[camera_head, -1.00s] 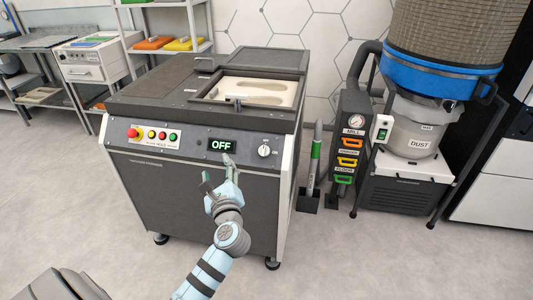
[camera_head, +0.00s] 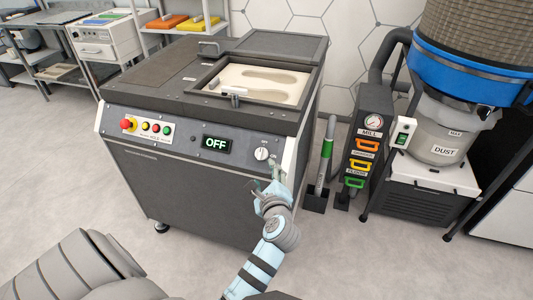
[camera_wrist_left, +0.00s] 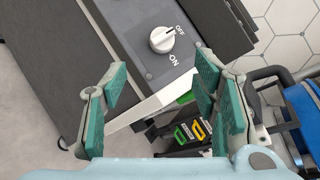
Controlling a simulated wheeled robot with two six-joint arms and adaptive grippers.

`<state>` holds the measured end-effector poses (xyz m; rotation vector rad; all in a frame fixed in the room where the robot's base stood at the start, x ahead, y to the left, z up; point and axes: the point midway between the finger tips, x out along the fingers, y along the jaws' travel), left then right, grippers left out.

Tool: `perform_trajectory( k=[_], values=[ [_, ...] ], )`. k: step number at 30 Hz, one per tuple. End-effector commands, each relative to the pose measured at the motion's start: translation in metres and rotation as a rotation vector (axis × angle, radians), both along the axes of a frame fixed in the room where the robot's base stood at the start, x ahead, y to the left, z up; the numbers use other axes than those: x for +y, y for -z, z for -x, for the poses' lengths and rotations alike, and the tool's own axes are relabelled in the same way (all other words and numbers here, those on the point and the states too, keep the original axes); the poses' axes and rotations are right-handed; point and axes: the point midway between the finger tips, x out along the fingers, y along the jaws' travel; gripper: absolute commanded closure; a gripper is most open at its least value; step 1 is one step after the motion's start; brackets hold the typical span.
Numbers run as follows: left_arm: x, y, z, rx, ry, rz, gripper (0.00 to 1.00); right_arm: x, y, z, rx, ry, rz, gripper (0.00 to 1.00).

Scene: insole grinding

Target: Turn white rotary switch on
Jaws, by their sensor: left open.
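The white rotary switch (camera_head: 262,154) is on the right end of the grinding machine's front panel. In the left wrist view the white switch (camera_wrist_left: 163,40) sits between OFF and ON labels, its pointer line toward OFF. The display (camera_head: 216,144) reads OFF. My left gripper (camera_head: 274,168) is open and empty, just below and right of the switch in the head view, apart from it. In the left wrist view its green-padded fingers (camera_wrist_left: 160,88) are spread, with the switch beyond them toward the top. My right gripper is not in view.
A red emergency button (camera_head: 128,124) and several small coloured buttons sit at the panel's left. The machine's top tray (camera_head: 207,84) holds insole shapes.

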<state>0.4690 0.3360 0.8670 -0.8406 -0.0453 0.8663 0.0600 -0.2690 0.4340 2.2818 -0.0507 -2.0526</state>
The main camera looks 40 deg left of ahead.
Motion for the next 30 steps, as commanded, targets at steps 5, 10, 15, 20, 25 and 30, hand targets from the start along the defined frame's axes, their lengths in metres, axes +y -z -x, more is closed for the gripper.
perform_trajectory(
  k=[5, 10, 15, 20, 25, 30],
  values=[
    [0.029, 0.014, -0.035, 0.0, 0.008, -0.005, 0.46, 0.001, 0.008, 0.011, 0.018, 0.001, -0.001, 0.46],
    [0.061, 0.029, -0.068, 0.0, 0.009, -0.003, 0.46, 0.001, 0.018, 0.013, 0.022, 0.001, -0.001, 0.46],
    [0.079, 0.036, -0.085, 0.001, 0.009, -0.002, 0.46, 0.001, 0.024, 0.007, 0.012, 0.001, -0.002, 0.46],
    [0.085, 0.037, -0.089, 0.001, 0.007, 0.001, 0.46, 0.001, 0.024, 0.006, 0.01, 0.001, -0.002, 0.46],
    [0.085, 0.037, -0.089, 0.0, 0.006, 0.0, 0.46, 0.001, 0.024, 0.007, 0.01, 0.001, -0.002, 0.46],
    [0.085, 0.037, -0.088, 0.0, 0.006, 0.0, 0.73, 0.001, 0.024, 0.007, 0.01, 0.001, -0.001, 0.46]
  ],
)
